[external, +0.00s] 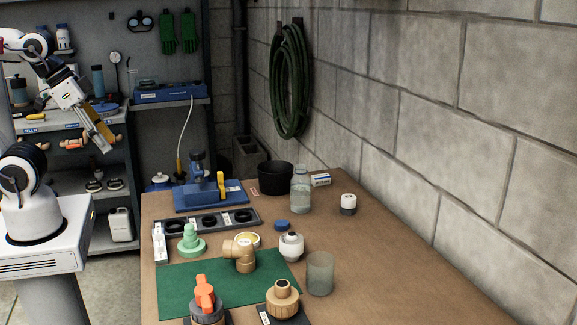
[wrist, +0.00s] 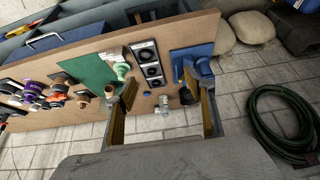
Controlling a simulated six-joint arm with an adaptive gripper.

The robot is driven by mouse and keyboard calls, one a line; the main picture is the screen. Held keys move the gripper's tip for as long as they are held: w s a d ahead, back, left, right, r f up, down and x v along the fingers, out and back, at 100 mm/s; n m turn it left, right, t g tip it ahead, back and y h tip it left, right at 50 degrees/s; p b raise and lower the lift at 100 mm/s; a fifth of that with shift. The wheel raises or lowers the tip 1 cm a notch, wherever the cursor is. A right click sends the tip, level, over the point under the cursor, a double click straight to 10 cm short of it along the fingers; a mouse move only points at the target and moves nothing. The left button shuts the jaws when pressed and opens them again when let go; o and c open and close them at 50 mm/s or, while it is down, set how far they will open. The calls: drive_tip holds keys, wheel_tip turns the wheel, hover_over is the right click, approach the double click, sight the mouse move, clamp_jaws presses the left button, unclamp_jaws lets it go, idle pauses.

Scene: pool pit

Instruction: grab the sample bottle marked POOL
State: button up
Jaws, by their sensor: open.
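A clear bottle (external: 300,190) stands upright on the brown table near the wall, beside a black bucket. No marking can be read on it, so I cannot confirm POOL. In the wrist view a clear bottle (wrist: 164,105) appears small between my fingers, well beyond them. My gripper (external: 106,142) is in the air at the left, higher than the table and away from the bottle. In the wrist view my gripper (wrist: 168,102) is open and empty, with its two fingers wide apart.
The table (external: 400,285) also holds a black bucket (external: 275,178), a blue stand (external: 210,195), a black tray (external: 232,216), a green mat (external: 180,278) with fittings, a clear cup (external: 320,273) and a white-and-grey cap (external: 348,204). A block wall borders the right side.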

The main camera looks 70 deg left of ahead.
drive_tip(key=shift+w, duration=0.15)
drive_tip(key=n+t, duration=0.2)
drive_tip(key=t, duration=0.4)
hover_over(293, 187)
drive_tip(key=s+d, duration=0.3)
drive_tip(key=s, duration=0.7)
wheel_tip(293, 187, down, 6)
drive_tip(key=w+f+y, duration=0.1)
drive_tip(key=w+f, duration=0.1)
drive_tip(key=w+f+y, duration=0.1)
drive_tip(key=f, duration=0.2)
drive_tip(key=w+a+f+t+y, duration=0.1)
drive_tip(key=w+f, duration=0.1)
drive_tip(key=f, duration=0.1)
drive_tip(key=shift+w+f+n, duration=0.2)
drive_tip(key=shift+w+n, duration=0.15)
drive_tip(key=shift+n, duration=0.05)
drive_tip(key=shift+w+a+f+t+y, duration=0.1)
drive_tip(key=shift+a+f+t+y, duration=0.05)
drive_tip(key=shift+f, duration=0.2)
drive_tip(key=shift+w+a+f+t+y, duration=0.1)
drive_tip(key=shift+f+t+y, duration=0.05)
drive_tip(key=shift+f, duration=0.15)
drive_tip(key=shift+x, duration=1.3)
drive_tip(key=shift+w+a+f, duration=0.1)
drive_tip(key=shift+a, duration=0.05)
